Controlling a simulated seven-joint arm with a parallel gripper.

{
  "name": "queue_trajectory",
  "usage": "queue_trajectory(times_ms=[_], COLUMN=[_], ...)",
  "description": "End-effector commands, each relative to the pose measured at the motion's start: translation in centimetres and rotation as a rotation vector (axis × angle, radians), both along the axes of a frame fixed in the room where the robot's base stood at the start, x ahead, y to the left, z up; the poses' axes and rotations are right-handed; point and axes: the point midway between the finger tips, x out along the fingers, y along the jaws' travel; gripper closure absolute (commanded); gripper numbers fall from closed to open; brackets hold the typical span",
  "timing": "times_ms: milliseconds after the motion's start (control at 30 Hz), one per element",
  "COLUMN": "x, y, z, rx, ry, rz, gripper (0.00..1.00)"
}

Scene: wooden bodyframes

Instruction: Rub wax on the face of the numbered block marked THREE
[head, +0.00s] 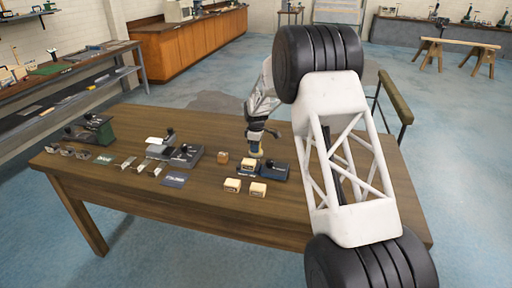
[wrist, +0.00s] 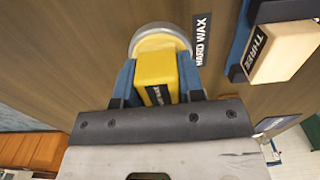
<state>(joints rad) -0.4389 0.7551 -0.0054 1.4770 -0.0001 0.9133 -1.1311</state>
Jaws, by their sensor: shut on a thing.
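My gripper (wrist: 157,85) is shut on a yellow block (wrist: 155,70) with a small dark label, unreadable at this angle. Just beyond it is a round pale-yellow piece with a grey rim (wrist: 160,40); I cannot tell whether they are joined. In the wrist view, the pale wooden block marked THREE (wrist: 285,52) is at the upper right, against a blue-edged holder (wrist: 240,45), apart from my gripper. A HARD WAX label (wrist: 202,40) lies between them. In the head view, my gripper (head: 256,152) is low over the table's right half; which block there is THREE is unreadable.
Two pale blocks (head: 232,185) (head: 257,189) and a brown cube (head: 222,158) are near my gripper on the wooden table (head: 130,190). A dark box (head: 275,172) is close on the right. Planes and small tools (head: 160,148) fill the left. The table's front strip is clear.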

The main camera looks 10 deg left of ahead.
Motion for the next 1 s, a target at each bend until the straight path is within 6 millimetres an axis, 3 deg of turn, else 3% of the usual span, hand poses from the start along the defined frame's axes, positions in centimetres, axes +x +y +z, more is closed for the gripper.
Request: queue_trajectory(times_ms=[333, 1000], x=[-0.2, 0.0], y=[-0.1, 0.0], z=[-0.1, 3.9], rx=[-0.003, 0.0], ry=[0.005, 0.001], rz=[0.0, 0.0], gripper=[0.83, 0.83])
